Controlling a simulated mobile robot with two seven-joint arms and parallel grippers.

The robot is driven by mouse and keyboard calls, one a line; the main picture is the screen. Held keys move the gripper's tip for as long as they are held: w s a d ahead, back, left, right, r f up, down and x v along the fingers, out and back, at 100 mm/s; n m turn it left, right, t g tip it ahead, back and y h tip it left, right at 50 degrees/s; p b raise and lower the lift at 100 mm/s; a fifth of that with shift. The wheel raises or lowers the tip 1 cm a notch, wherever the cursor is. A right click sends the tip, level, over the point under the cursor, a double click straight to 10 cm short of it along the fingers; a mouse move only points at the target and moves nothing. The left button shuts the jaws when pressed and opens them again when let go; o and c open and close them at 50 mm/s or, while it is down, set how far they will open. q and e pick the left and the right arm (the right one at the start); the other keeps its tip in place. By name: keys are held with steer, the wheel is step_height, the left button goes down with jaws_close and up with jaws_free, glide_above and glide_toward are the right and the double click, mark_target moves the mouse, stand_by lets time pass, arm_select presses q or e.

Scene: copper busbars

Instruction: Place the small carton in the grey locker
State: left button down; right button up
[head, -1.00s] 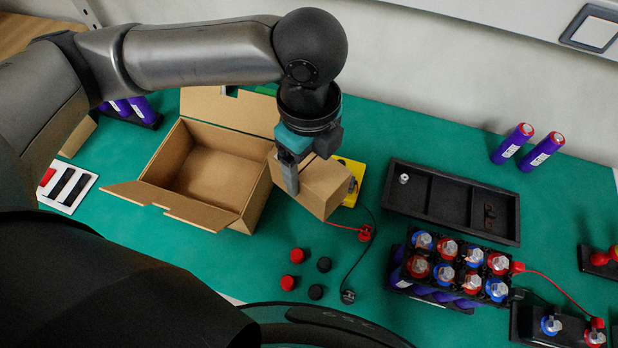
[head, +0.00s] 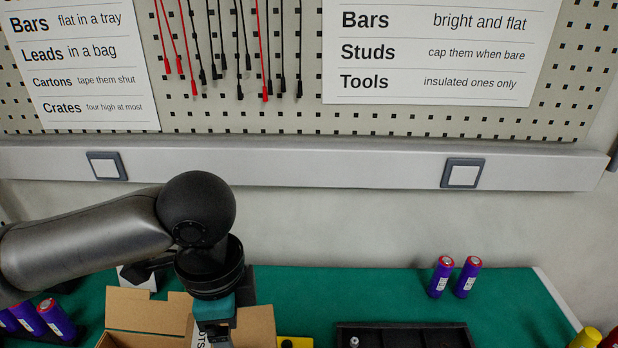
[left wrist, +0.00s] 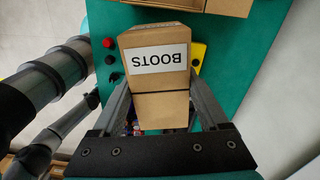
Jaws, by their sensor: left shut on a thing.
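The small carton (head: 256,326) is brown and shows at the bottom edge of the head view, partly cut off. In the left wrist view the carton (left wrist: 160,107) has a white label reading BOOTS and a dark line across it. My left gripper (head: 217,333) is shut on it, with a finger on each side in the left wrist view. Whether the carton touches the bench is hidden. No grey locker is in view. My right gripper is not in view.
A larger open cardboard box (head: 148,312) stands left of the carton on the green mat (head: 340,290). A black tray (head: 400,336) and two purple cells (head: 441,277) are to the right. A pegboard (head: 250,60) with hanging leads is behind.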

arm_select(q)
steer(key=n, duration=0.2)
steer(key=a+n, duration=0.1)
steer(key=shift+w+r, duration=0.25)
steer(key=shift+w, duration=0.15)
steer(key=n, duration=0.1)
steer(key=a+n, duration=0.1)
steer(key=n, duration=0.1)
steer(key=w+n, duration=0.1)
steer(key=shift+a+r+n, duration=0.25)
steer(key=shift+r+n, duration=0.05)
steer(key=shift+n, duration=0.1)
steer(key=n, duration=0.2)
steer(key=w+a+r+n, duration=0.1)
steer(key=n, duration=0.2)
steer(key=a+n, duration=0.1)
steer(key=n, duration=0.2)
steer(key=shift+w+a+r, duration=0.15)
steer(key=shift+w+a, duration=0.05)
stand_by(0.3)
